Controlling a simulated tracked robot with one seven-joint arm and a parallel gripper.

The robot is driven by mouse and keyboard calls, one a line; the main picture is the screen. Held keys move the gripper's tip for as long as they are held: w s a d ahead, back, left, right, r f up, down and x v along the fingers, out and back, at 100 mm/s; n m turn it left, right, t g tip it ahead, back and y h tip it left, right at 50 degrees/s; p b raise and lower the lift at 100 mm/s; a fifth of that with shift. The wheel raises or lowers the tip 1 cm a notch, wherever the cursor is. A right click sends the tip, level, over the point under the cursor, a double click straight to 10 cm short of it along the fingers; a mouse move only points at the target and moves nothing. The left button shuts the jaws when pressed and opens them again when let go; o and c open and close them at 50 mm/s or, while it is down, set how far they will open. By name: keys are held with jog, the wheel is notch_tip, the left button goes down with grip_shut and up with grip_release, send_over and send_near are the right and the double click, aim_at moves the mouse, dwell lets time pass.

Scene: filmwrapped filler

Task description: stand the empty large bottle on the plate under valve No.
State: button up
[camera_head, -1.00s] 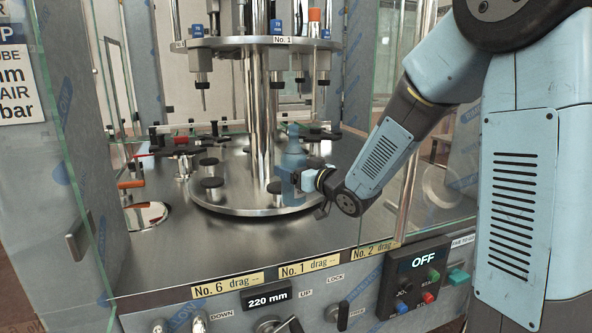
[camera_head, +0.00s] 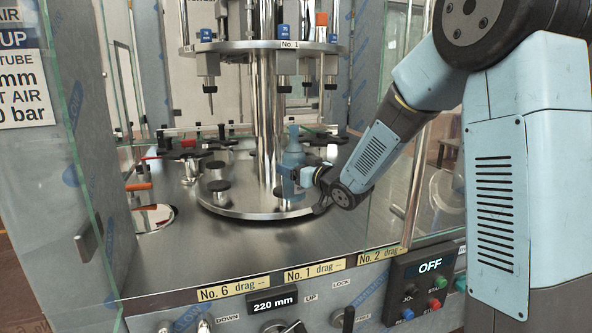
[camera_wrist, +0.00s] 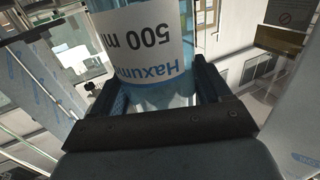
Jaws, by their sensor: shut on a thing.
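The large bottle (camera_head: 293,158) is clear blue and upright, over the front right part of the round metal turntable (camera_head: 240,212). My gripper (camera_head: 299,178) is shut on it from the right. In the wrist view the bottle (camera_wrist: 150,40) sits between the two fingers (camera_wrist: 160,90), and its label reads 500 ml, upside down. Under the bottle I cannot tell whether its base touches a plate. A valve (camera_head: 283,78) under the No. 1 label (camera_head: 290,45) hangs above the bottle. Black round plates (camera_head: 219,186) stand on the turntable.
Glass panels (camera_head: 98,150) flank the opening on the left and right. A central steel column (camera_head: 268,120) rises behind the bottle. Front controls include a height display of 220 mm (camera_head: 275,302) and a panel reading OFF (camera_head: 430,265). The deck (camera_head: 190,255) in front is clear.

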jog(key=w+a, duration=0.2)
jog(key=w, duration=0.6)
jog(key=shift+w+a+f, duration=0.3)
jog(key=shift+a+f, duration=0.1)
dwell(0.7)
jog(key=shift+f, duration=0.35)
dwell(0.9)
jog(key=o, duration=1)
jog(key=shift+r, duration=0.2)
